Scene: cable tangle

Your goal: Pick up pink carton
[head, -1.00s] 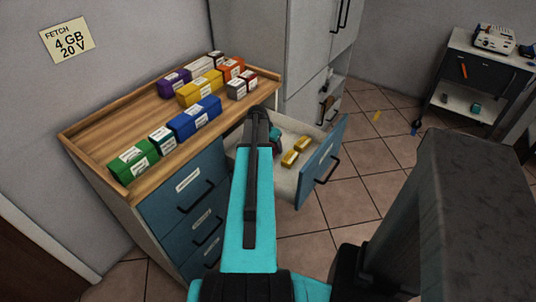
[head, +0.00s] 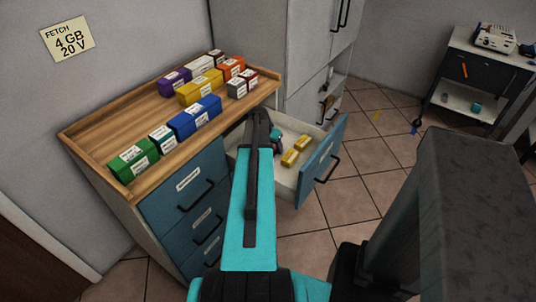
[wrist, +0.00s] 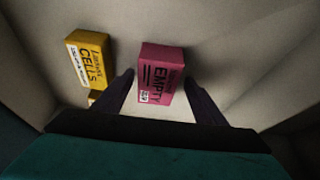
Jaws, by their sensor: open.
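The pink carton (wrist: 162,72) lies in the open drawer (head: 322,165), with the print "EMPTY" facing up in the wrist view. My gripper (wrist: 160,77) is open, with one dark finger on each side of the carton's near part. I cannot tell whether the fingers touch it or how far above it they are. In the head view my arm hides the pink carton and the gripper's fingers.
A yellow carton (wrist: 88,57) lies just left of the pink one in the wrist view, close to the left finger. Two yellow cartons (head: 296,150) show in the drawer in the head view. Drawer walls surround the space. Several coloured boxes stand on the wooden top (head: 95,140).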

